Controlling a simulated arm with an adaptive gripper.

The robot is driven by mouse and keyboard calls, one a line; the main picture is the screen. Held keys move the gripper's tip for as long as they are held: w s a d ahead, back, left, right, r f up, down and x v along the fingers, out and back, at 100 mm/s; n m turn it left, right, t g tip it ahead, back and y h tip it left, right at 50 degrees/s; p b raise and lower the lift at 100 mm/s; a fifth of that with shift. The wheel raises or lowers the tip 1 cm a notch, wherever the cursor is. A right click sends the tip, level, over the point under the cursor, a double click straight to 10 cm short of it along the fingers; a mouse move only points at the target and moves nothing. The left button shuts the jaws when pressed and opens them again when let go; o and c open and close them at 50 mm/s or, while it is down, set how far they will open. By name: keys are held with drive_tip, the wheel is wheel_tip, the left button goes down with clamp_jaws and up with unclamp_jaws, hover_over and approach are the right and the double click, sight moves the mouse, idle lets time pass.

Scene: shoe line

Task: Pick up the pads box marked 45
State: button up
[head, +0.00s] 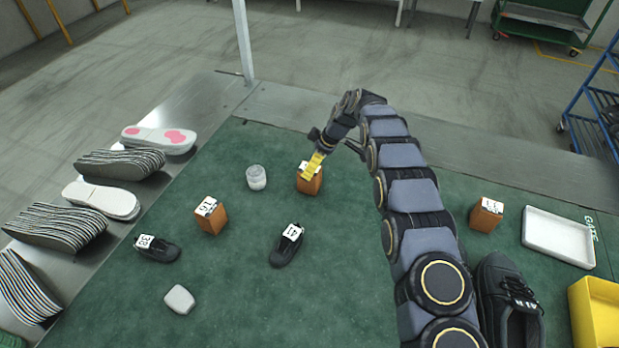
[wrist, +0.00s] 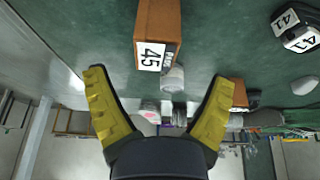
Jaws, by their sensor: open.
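The box marked 45 is an orange-brown block with a white label; it stands on the green mat (head: 340,290) in the head view (head: 311,186). In the wrist view the box (wrist: 160,22) is at the top centre, its "45" label readable. My gripper (head: 315,160) is right above and beside the box in the head view, and a yellow finger covers part of its label. In the wrist view my gripper (wrist: 160,75) has its two yellow fingers spread wide, with the box beyond the fingertips and nothing held. I cannot tell whether a finger touches the box.
A similar orange box (head: 211,217) stands to the left, and another (head: 486,215) to the right. A clear jar (head: 256,178) is close by. A white tray (head: 558,238) and yellow bin (head: 596,310) are at right.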

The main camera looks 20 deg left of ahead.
sight(312, 187)
drive_tip(key=shift+w+d+x, duration=0.1)
drive_tip(key=shift+x, duration=1.55)
drive_tip(key=shift+w+d+x, duration=0.15)
drive_tip(key=shift+x, duration=1.45)
drive_tip(key=shift+f, duration=0.1)
drive_tip(key=c, duration=1.2)
